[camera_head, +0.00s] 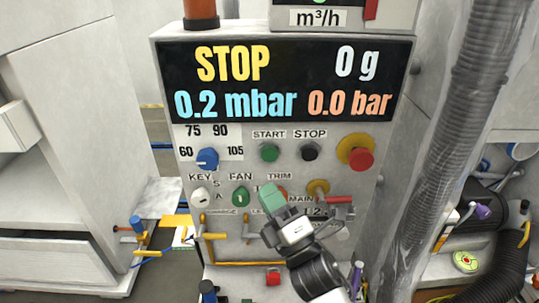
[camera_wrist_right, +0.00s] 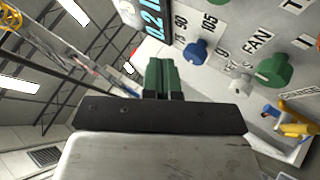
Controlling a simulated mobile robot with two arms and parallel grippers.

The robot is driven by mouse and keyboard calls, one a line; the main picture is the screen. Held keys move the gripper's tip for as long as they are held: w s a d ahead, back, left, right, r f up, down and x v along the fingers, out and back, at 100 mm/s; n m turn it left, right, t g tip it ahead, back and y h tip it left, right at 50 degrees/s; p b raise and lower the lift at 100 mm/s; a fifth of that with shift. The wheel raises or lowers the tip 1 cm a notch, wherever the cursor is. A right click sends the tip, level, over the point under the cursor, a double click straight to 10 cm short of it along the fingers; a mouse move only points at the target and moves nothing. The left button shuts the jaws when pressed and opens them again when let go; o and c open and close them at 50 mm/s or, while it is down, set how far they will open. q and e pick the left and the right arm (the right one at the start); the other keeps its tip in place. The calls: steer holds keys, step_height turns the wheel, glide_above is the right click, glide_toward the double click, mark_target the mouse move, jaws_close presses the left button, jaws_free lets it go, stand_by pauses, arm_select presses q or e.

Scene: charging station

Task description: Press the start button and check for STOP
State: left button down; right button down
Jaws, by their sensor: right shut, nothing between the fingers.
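The control panel (camera_head: 330,200) faces me in the head view. Its black display (camera_head: 285,80) reads STOP, 0 g, 0.2 mbar and 0.0 bar. The green start button (camera_head: 269,152) sits under the START label, and the black stop button (camera_head: 309,151) is to its right under STOP. My right gripper (camera_head: 272,195) has green fingertips, shut and empty, below the start button and apart from it in the picture. It covers part of the lower panel. In the wrist view the shut green fingers (camera_wrist_right: 161,75) show beside the tilted panel. My left gripper is not in view.
A red emergency knob (camera_head: 360,158) with a yellow base is right of the buttons. A blue dial (camera_head: 207,158) and a green fan knob (camera_head: 240,196) are on the left. A grey corrugated hose (camera_head: 440,150) hangs at the right. A cabinet (camera_head: 60,150) stands at the left.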

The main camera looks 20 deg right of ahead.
mark_target(269, 153)
steer(key=w+d, duration=0.2)
steer(key=w, duration=0.5)
steer(key=shift+w+b, duration=0.3)
steer(key=shift+d, duration=0.1)
steer(key=shift+w, duration=0.15)
stand_by(1.6)
steer(key=shift+w+d, duration=0.1)
steer(key=shift+w, duration=0.15)
steer(key=shift+w+d+b, duration=0.15)
steer(key=shift+w+b, duration=0.15)
steer(key=shift+w, duration=0.15)
stand_by(0.6)
steer(key=shift+s, duration=0.2)
steer(key=shift+s+a, duration=0.25)
steer(key=shift+s, duration=0.45)
